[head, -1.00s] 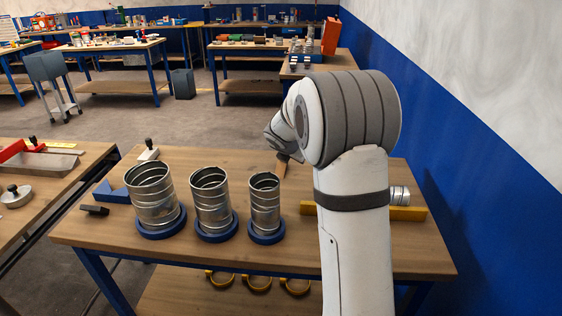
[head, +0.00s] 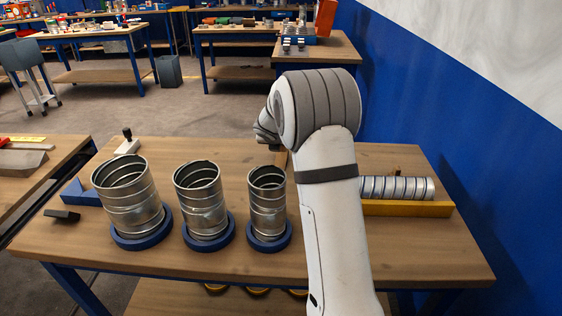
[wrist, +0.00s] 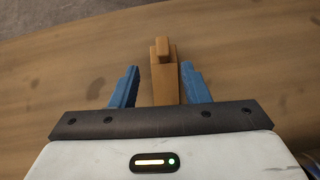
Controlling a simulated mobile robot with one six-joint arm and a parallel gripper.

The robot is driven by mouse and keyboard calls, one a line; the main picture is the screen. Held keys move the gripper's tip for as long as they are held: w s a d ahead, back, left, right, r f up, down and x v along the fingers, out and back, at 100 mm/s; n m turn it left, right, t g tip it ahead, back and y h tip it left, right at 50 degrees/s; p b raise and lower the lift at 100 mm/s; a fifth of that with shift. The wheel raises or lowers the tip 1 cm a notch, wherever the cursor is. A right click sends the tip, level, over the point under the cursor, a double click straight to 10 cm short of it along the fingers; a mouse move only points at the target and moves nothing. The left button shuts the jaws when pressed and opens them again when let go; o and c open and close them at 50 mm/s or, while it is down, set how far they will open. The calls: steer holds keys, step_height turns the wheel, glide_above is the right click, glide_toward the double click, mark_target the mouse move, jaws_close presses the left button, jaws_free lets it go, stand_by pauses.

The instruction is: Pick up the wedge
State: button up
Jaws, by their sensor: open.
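The wedge (wrist: 165,84) is an orange-brown wooden piece with a small raised block at its far end. In the wrist view it lies between the two blue fingers of my gripper (wrist: 160,68). The fingers are open, with a narrow gap on the left of the wedge; on the right it looks very close to the finger, and I cannot tell if they touch. In the head view my arm hides the gripper, and only a doubtful sliver of brown shows beside the wrist.
Three ribbed metal ducts (head: 128,196) stand in blue rings on the wooden bench (head: 330,262). A longer spiral duct (head: 398,188) lies along a yellow holder (head: 420,208) at right. A dark block (head: 62,215) and a blue angled piece (head: 78,192) lie at left. A blue wall closes the right side.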

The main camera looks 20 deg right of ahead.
mark_target(281, 156)
steer(key=x, duration=0.8)
steer(key=shift+d, duration=0.25)
steer(key=shift+c, duration=0.3)
jaws_close()
